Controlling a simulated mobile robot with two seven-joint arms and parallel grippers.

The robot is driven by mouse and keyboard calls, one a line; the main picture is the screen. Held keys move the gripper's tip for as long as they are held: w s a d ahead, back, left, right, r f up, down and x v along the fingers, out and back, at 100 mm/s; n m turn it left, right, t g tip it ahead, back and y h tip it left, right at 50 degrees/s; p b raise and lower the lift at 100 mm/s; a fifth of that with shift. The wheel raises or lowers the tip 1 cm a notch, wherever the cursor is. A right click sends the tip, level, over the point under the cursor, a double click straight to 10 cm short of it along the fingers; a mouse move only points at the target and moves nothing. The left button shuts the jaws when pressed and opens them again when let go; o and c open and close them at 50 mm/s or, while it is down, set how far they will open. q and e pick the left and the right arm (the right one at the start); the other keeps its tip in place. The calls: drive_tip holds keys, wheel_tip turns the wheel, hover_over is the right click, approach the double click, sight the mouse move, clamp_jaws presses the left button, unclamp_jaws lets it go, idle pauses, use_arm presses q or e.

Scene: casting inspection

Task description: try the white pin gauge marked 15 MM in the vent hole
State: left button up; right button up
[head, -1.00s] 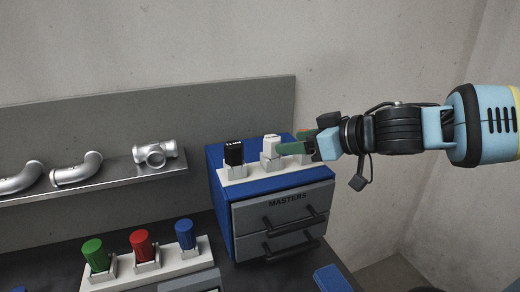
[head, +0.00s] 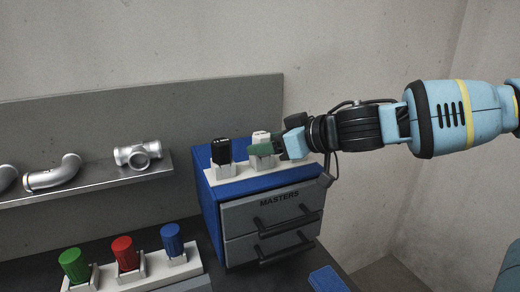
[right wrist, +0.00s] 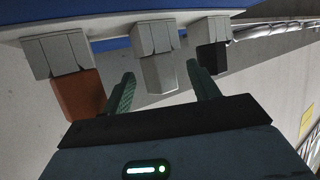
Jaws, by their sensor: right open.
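The white pin gauge (head: 261,137) stands upright in the middle holder of a white rack (head: 236,178) on the blue cabinet. It also shows in the right wrist view (right wrist: 160,74), between the two finger tips. Its marking is not readable. My right gripper (head: 266,149) is open, with green fingers on either side of the gauge; I cannot tell whether they touch it. Silver pipe castings lie on the shelf, among them a tee-shaped one (head: 138,155); I cannot make out a vent hole. My left gripper is not in view.
A black gauge (head: 221,151) and an orange-brown gauge (right wrist: 86,95) flank the white one closely. The cabinet's MASTERS drawers (head: 272,210) are shut. Green (head: 74,265), red (head: 125,253) and blue (head: 172,240) gauges stand in a front rack. The grey shelf (head: 100,180) is behind.

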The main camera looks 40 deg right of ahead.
drive_tip(key=shift+b+x, duration=0.35)
drive_tip(key=shift+x, duration=0.85)
drive_tip(key=shift+c, duration=0.4)
drive_tip(key=c, duration=1)
